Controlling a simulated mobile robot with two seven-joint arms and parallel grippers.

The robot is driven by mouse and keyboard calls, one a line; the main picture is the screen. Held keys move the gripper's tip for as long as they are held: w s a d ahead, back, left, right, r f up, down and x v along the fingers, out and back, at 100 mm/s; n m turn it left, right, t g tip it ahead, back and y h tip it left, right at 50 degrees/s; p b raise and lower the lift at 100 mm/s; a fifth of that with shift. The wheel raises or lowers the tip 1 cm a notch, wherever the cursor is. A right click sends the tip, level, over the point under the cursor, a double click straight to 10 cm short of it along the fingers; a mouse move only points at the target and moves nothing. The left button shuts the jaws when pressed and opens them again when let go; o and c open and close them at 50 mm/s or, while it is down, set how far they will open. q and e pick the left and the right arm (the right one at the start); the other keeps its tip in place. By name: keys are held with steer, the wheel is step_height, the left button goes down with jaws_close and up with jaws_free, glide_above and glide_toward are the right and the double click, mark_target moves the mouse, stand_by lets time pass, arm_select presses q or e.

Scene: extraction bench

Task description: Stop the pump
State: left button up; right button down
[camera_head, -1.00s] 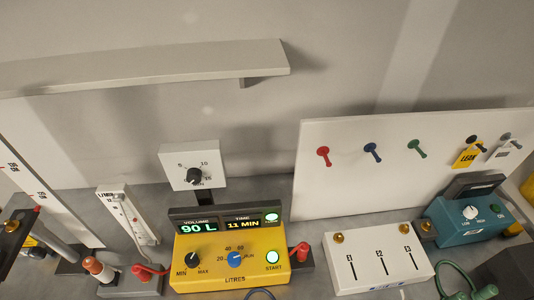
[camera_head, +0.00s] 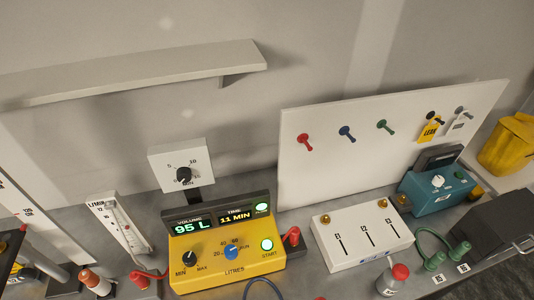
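The yellow pump (camera_head: 226,262) stands on the bench at centre left. Its dark display (camera_head: 216,222) reads volume 95 L and time 11 MIN. A green-lit button (camera_head: 262,208) is at the display's right end. A green-lit START button (camera_head: 267,244) is on the front panel. A blue dial (camera_head: 231,252) marked 20, 40, 80 and RUN sits in the middle, with a black MIN–MAX knob (camera_head: 189,258) to its left. Neither of my grippers can be made out in the view.
A flowmeter (camera_head: 122,228) stands left of the pump and a white box with three sliders (camera_head: 362,236) to its right. Further right are a teal device (camera_head: 437,194), a black case (camera_head: 490,228) and a yellow bin (camera_head: 508,143). A white pegboard (camera_head: 300,180) stands behind.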

arm_select(q)
steer(key=shift+w+d, duration=0.1)
steer(key=shift+d, duration=0.1)
jaws_close()
steer(key=shift+a, duration=0.1)
stand_by(1.2)
